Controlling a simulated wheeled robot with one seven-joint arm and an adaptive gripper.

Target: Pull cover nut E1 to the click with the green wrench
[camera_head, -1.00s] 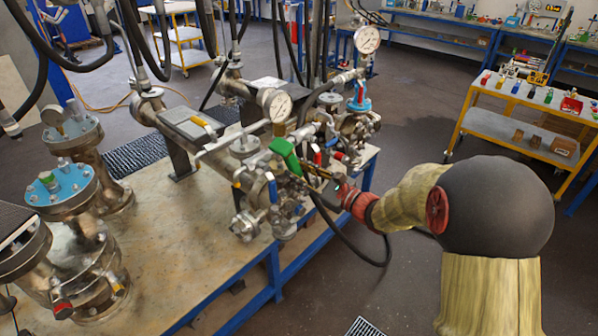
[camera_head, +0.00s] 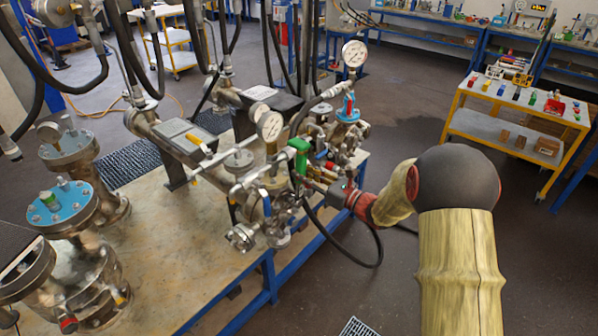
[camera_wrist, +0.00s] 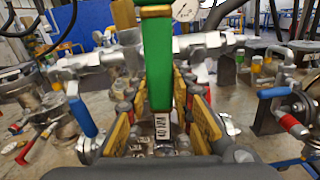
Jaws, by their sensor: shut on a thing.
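The green wrench (camera_head: 300,149) is held by my gripper (camera_head: 322,181) in the head view, in front of the pipework at the bench's right end. In the wrist view the wrench (camera_wrist: 159,65) stands nearly upright between the yellow-padded fingers of my gripper (camera_wrist: 160,112). A "40 Nm" label shows low on it; its upper end is cut off by the frame. Flanged vessels stand at the left. One has a blue cover (camera_head: 62,203) with bolts and a green-topped fitting (camera_head: 47,197). I cannot read which nut is E1. The wrench is well apart from this cover.
Pipework with pressure gauges (camera_head: 270,126) and valves crowds the bench (camera_head: 170,265) around my gripper. Black hoses (camera_head: 276,45) hang above. A yellow cart (camera_head: 515,125) with small coloured items stands at the right. Floor between bench and cart is clear.

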